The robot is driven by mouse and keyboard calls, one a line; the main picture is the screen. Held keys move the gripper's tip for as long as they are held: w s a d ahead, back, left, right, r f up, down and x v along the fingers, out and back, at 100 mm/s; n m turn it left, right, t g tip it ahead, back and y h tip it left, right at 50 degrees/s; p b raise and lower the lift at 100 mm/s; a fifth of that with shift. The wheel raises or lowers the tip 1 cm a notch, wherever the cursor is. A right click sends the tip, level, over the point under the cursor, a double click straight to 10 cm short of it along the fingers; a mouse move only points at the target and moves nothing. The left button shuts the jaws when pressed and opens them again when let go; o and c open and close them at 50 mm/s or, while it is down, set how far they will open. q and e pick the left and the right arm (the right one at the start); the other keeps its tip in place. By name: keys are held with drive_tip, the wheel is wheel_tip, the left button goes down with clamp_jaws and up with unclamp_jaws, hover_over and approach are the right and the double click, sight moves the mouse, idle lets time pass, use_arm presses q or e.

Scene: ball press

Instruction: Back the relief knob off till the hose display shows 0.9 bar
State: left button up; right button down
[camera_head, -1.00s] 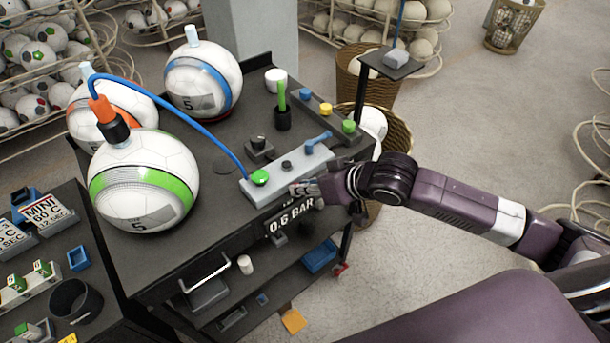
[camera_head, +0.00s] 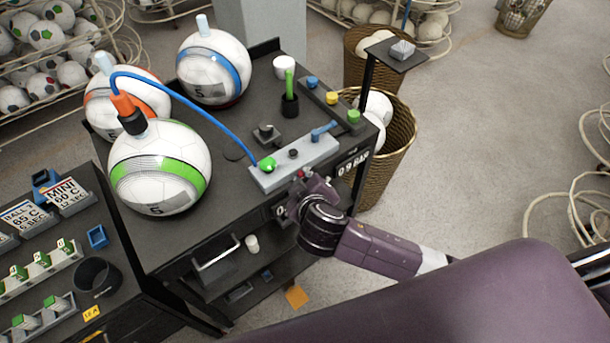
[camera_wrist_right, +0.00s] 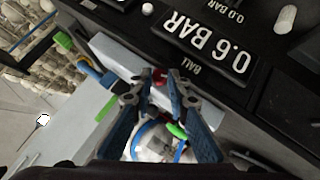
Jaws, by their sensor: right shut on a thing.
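A grey valve block (camera_head: 283,171) on the dark cart has a green button, a black knob and a blue lever on top. My right gripper (camera_head: 303,181) is at its front side, shut on a small red knob (camera_wrist_right: 160,79), mostly covered by the fingers. A display (camera_head: 353,163) on the cart's right side appears to read 0.9 BAR. In the right wrist view a display labelled BALL (camera_wrist_right: 207,45) reads 0.6 BAR; its head-view counterpart is mostly hidden. A blue hose (camera_head: 205,95) runs from the block to the green-banded ball (camera_head: 160,170). My left gripper is out of view.
Blue-banded (camera_head: 213,66) and orange-banded balls (camera_head: 98,110) stand behind. A post with a small black plate (camera_head: 398,55) and wicker baskets (camera_head: 400,130) stand beyond the cart's right side.

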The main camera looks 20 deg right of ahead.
drive_tip(key=shift+f+t+h, duration=0.1)
drive_tip(key=shift+t+h, duration=0.2)
idle(0.4)
drive_tip(key=c, duration=2.1)
unclamp_jaws()
drive_tip(key=v, duration=1.2)
